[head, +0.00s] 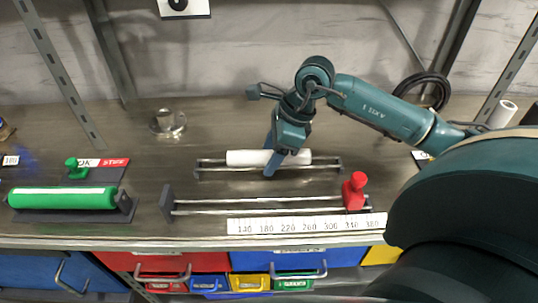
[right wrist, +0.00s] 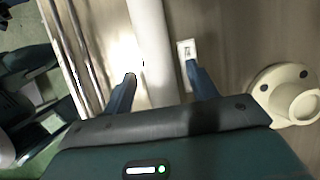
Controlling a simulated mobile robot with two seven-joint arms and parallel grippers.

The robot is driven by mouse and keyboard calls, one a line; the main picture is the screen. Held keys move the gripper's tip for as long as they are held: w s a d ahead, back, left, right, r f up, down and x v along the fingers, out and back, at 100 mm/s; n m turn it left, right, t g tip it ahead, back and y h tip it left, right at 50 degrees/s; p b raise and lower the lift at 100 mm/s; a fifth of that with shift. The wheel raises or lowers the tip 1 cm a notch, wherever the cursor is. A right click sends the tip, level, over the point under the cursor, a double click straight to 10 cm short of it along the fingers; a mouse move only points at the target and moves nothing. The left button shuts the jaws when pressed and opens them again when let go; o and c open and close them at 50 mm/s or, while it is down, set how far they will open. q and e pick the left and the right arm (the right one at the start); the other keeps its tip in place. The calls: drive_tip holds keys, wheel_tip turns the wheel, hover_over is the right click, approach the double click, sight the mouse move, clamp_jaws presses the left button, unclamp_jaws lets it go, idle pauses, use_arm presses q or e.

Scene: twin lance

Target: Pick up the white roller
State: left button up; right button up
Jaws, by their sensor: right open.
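The white roller (head: 240,157) lies across a low metal rack (head: 205,175) at the middle of the bench. My right gripper (head: 270,158) is over the roller, pointing down. In the right wrist view the white roller (right wrist: 152,50) runs between the two blue fingers of the open right gripper (right wrist: 158,78), with a gap visible beside it. Whether the fingers reach low enough around the roller cannot be told. My left gripper is in neither view.
A green roller (head: 62,198) lies in a holder at the left. A rail with a red slider (head: 354,192) and number scale (head: 300,225) is in front. Coloured drawers (head: 270,260) are below the bench edge.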

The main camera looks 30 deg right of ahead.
drive_tip(key=c, duration=1.3)
drive_tip(key=shift+o, duration=0.2)
drive_tip(key=shift+r, duration=0.15)
